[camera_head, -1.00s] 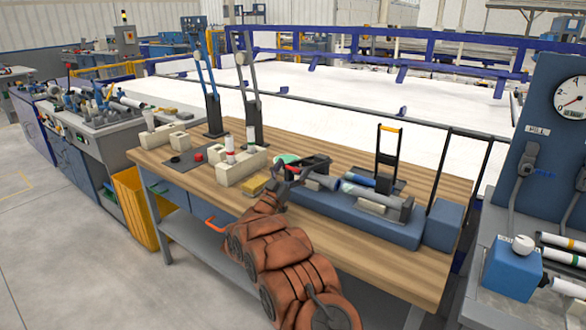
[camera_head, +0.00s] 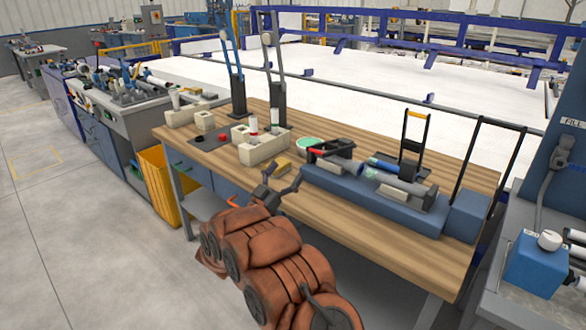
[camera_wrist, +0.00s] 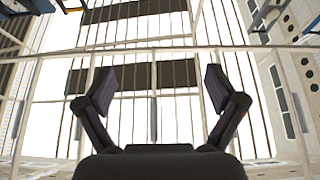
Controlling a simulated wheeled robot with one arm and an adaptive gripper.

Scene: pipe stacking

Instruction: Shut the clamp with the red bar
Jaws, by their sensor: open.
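The clamp with the red bar (camera_head: 322,153) is at the left end of the long blue fixture (camera_head: 350,197) on the wooden table in the head view. Its bar lies low and nearly level, beside the left grey pipe (camera_head: 345,166). I cannot tell whether it is fully shut. A second clamp with an orange-topped handle (camera_head: 414,135) stands upright behind the right pipe (camera_head: 400,184). My gripper (camera_head: 283,176) is open and empty, left of the fixture and in front of the red bar, apart from it. In the wrist view my open fingers (camera_wrist: 158,88) have nothing between them.
Two tall levers (camera_head: 275,75) rise at the back. The table front (camera_head: 345,232) is clear.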

